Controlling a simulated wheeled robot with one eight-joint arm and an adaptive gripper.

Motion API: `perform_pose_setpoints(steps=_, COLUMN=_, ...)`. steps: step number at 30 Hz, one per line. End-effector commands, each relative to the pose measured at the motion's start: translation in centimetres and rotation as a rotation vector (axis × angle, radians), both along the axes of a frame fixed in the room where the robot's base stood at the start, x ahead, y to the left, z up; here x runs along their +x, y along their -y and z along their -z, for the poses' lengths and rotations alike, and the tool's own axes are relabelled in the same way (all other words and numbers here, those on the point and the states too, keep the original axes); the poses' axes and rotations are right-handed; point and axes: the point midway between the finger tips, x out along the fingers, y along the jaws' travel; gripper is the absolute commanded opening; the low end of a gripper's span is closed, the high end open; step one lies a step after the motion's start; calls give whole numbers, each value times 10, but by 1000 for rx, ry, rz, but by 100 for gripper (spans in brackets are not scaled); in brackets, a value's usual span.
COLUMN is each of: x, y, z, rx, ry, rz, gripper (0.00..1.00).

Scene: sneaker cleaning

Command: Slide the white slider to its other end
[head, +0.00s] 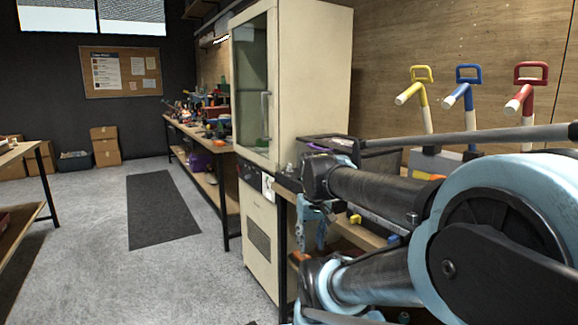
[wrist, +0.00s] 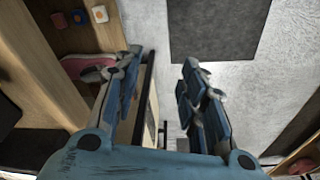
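A tall cream cabinet (head: 262,240) with a glass door stands at the centre of the head view. Its dark control strip carries a small white part (head: 268,187), which may be the white slider; it is too small to tell. My gripper (head: 315,228) hangs at the right of the cabinet's front, beside the bench, apart from the white part as far as I can see. In the wrist view my gripper (wrist: 160,78) points down with its two blue fingers spread and nothing held. No slider can be made out there.
A dark mat (head: 160,210) lies on the grey floor, with free room around it. A cluttered workbench (head: 228,156) runs along the wall behind the cabinet. Yellow (head: 418,88), blue (head: 466,90) and red (head: 522,95) handled stands are at the right, behind my arm.

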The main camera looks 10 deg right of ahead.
Motion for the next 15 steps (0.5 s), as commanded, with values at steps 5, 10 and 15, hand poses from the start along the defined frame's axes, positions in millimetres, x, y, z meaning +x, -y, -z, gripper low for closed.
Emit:
perform_pose_setpoints(steps=5, x=42, y=0, z=-55, rx=-6, ry=-20, rz=-35, gripper=38)
perform_pose_setpoints(steps=10, x=84, y=1, z=-101, rx=-11, ry=-39, rz=-72, gripper=38)
perform_pose_setpoints(steps=15, x=128, y=1, z=-143, rx=-17, ry=-58, rz=-108, gripper=38)
